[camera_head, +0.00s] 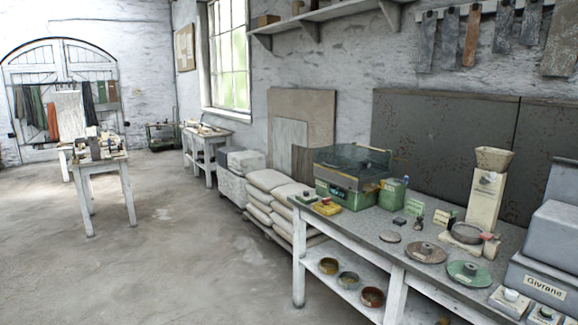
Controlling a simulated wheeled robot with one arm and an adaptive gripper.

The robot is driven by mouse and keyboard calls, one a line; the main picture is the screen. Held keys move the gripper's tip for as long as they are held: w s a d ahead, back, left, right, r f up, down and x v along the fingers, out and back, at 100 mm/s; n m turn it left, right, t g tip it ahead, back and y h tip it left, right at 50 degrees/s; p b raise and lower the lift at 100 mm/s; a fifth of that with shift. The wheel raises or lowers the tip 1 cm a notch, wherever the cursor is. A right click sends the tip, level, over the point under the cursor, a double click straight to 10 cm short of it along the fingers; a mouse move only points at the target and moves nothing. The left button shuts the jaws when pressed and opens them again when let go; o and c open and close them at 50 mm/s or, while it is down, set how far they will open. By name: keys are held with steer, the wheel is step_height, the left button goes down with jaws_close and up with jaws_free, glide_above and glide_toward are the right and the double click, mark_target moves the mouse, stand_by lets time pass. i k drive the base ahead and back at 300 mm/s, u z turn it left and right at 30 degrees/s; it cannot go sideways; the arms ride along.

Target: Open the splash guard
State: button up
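A green machine (343,193) stands at the far left end of the long workbench. A see-through, dark-tinted guard (352,160) sits over its top, with a yellowish strip along the front below it. The guard appears lowered over the machine, but it is too small to be sure. What lies under the guard is hard to make out. My gripper is not in view.
The workbench (400,238) also holds a small yellow item (327,208), round discs (426,252), a beige-topped device (487,190) and grey boxes (556,245) at right. Stacked sacks (280,195) lie behind its left end. The floor (170,250) is open at left, before a small table (100,165).

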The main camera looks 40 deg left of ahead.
mark_target(359, 153)
steer(key=u, duration=0.9)
steer(key=i, duration=1.7)
steer(key=u, duration=0.35)
steer(key=i, duration=1)
steer(key=u, duration=1.3)
steer(key=i, duration=0.65)
steer(key=u, duration=0.45)
